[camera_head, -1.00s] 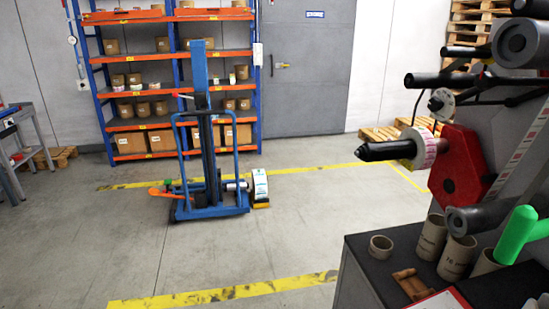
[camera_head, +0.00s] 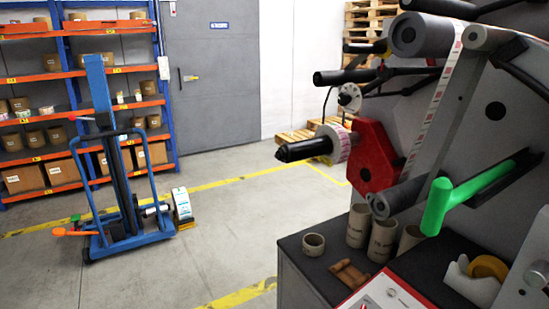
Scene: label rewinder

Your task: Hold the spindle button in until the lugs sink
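The label rewinder (camera_head: 520,85) fills the right side of the view. Its black spindle (camera_head: 292,152) points left, with a tapered tip and a roll of red-and-white labels (camera_head: 338,142) around it. I cannot make out the spindle button or the lugs at this size. Neither of my grippers shows in the view.
A green-handled lever (camera_head: 460,198) sticks out below the spindle's right. A dark-topped cabinet (camera_head: 300,250) carries cardboard cores (camera_head: 382,240) and a tape dispenser (camera_head: 470,285). A blue lift trolley (camera_head: 125,210) stands at left before the shelving (camera_head: 90,120).

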